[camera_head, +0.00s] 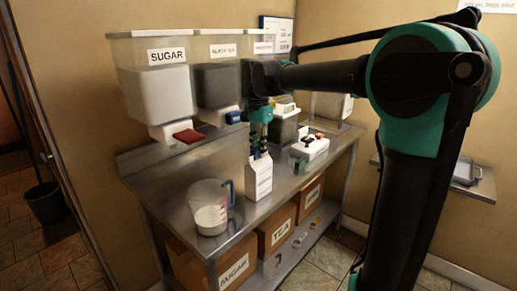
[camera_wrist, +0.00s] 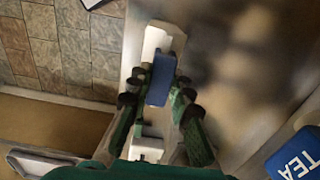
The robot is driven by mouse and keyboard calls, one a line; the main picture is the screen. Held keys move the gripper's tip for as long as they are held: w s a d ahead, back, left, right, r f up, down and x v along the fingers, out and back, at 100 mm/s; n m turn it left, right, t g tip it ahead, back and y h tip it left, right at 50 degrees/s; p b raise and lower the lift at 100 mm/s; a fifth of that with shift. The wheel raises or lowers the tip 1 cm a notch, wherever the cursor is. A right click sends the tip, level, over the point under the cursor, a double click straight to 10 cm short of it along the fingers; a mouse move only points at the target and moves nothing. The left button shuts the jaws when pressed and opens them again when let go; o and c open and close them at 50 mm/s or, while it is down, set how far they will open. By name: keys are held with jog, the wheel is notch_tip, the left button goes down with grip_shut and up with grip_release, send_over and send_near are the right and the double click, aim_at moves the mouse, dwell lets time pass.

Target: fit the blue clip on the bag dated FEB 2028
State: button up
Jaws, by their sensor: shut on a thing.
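My gripper (camera_head: 258,152) points down over the steel counter, directly above a white bag (camera_head: 259,178) that stands upright. In the wrist view my gripper (camera_wrist: 158,88) is shut on the blue clip (camera_wrist: 160,80), which sits between the fingertips. A white shape (camera_wrist: 163,38), apparently the bag's top, shows behind and beyond the clip. Whether the clip touches the bag or is around its top, I cannot tell. The bag has dark print on its front, too small to read, so the date cannot be confirmed. In the head view the clip is hidden by the fingers.
A measuring jug (camera_head: 209,218) with a blue handle stands left of the bag. A sugar dispenser (camera_head: 160,92) hangs above the counter. A white tray (camera_head: 313,150) with small coloured items stands at right, near a green object (camera_head: 300,166). A blue TEA part (camera_wrist: 292,155) is close in the wrist view.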

jog(key=shift+f, duration=0.15)
dwell(0.6)
jog(key=o, duration=0.9)
jog(key=shift+o, duration=0.4)
jog(key=o, duration=0.5)
jog(key=shift+c, duration=0.2)
jog(key=shift+r, duration=3.55)
